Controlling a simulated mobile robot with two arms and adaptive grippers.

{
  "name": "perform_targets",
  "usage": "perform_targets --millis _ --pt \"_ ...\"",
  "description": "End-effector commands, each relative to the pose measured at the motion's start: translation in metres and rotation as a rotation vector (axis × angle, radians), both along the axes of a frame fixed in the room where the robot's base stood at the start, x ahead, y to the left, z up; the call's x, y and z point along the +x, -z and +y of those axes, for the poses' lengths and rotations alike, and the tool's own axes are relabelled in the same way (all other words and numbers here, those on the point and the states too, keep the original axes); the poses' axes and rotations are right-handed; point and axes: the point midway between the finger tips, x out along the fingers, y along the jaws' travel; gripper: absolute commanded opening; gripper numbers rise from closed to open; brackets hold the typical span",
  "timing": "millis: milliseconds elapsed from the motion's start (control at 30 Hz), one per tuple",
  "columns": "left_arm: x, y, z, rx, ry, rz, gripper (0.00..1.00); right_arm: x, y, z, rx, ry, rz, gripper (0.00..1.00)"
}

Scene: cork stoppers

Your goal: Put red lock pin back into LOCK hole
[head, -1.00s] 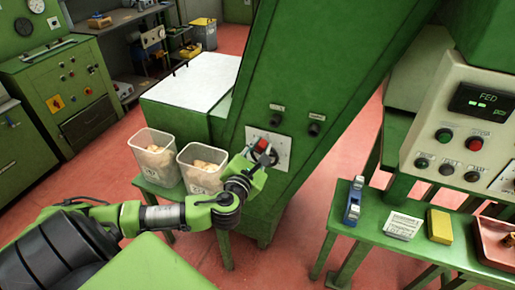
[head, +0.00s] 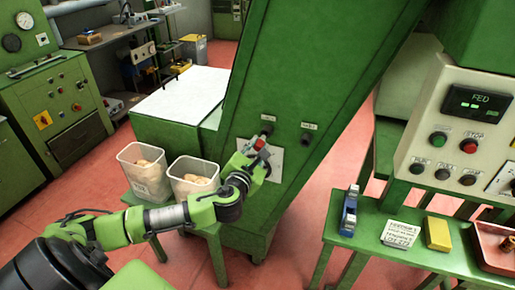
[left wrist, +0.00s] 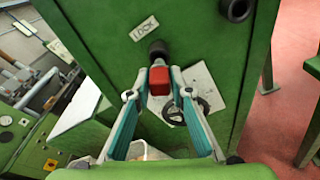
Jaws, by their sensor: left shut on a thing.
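My left gripper (head: 258,150) is shut on the red lock pin (head: 259,144), in front of the green machine's sloping housing. In the left wrist view the pin's red block (left wrist: 159,81) sits between the two fingertips (left wrist: 159,88). The black LOCK hole collar (left wrist: 158,50) is just beyond it, under the LOCK label (left wrist: 144,28). The head view also shows the LOCK collar (head: 267,129), slightly above and right of the pin. I cannot tell whether the pin's tip touches the collar. My right gripper is not in view.
A white plate (head: 275,165) with a black handwheel (left wrist: 175,112) lies behind the gripper. A second black collar (head: 305,137) is to the right. Two bins of corks (head: 145,180) stand left. A green bench (head: 325,225) stands right.

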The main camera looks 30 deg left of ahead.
Motion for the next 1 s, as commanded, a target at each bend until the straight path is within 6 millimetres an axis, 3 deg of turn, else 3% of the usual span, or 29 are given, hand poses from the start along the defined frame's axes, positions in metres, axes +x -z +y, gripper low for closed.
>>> perform_targets --millis 1000 --pt "-0.0002 -0.0004 -0.0005 0.0 0.001 0.0 0.0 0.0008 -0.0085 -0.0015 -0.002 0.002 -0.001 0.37"
